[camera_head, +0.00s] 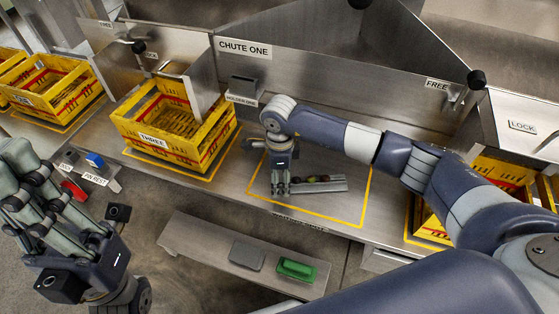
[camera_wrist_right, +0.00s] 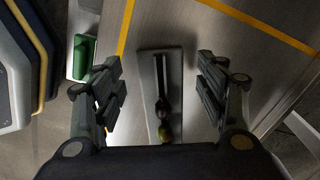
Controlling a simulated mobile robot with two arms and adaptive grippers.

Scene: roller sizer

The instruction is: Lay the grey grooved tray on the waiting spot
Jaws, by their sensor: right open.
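The grey grooved tray (camera_head: 334,186) lies inside a yellow-outlined area (camera_head: 363,200) of the steel bench, with several small round items in its groove. In the right wrist view, the tray (camera_wrist_right: 148,78) lies lengthwise between the open fingers, with dark items and a greenish ball in it. My right gripper (camera_head: 281,190) points down at the tray's left end; in the wrist view its fingers (camera_wrist_right: 162,92) stand apart on either side, with visible gaps. A label on the bench's front edge below the outline is too small to read. My left gripper (camera_head: 30,200) is at the left, away from the tray.
A yellow crate marked THREE (camera_head: 152,140) stands left of the outlined area. A grey block (camera_head: 243,88) is on the holder behind it. A lower shelf (camera_head: 190,232) in front carries a grey block (camera_head: 247,256) and a green block (camera_head: 296,269). Another yellow crate is partly hidden behind my right arm.

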